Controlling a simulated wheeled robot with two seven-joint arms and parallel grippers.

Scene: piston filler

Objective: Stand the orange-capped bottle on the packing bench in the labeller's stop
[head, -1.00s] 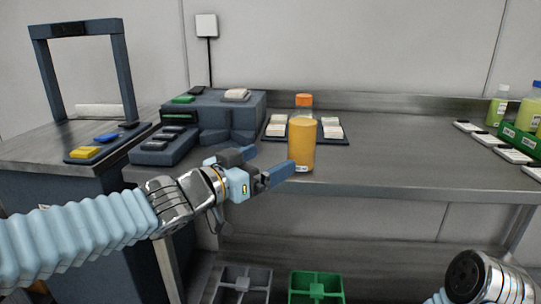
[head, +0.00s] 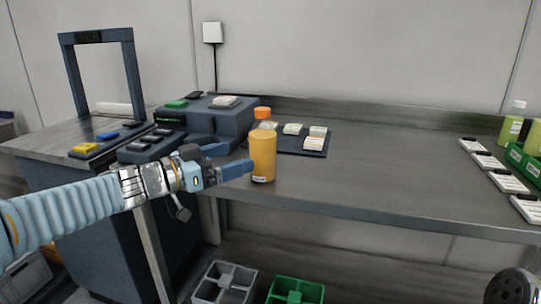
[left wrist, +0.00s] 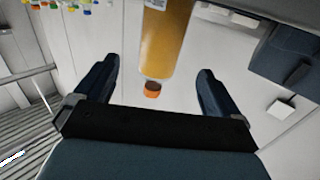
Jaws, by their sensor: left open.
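The orange-capped bottle (head: 263,158), filled with orange liquid, stands upright on the packing bench (head: 400,178) near its front edge. My left gripper (head: 236,160) is open at the bottle's left side, one finger overlapping its edge in the head view. In the left wrist view the bottle (left wrist: 167,40) and its orange cap (left wrist: 152,90) show between the two spread fingers (left wrist: 155,85), touching neither visibly. The labeller (head: 205,118) is the blue-grey machine behind my gripper; its stop is partly hidden by the gripper. My right gripper is out of view.
A dark tray of label cards (head: 312,148) lies behind the bottle. White cards (head: 487,160) and a green crate (head: 520,165) are at right. The middle right of the bench is clear.

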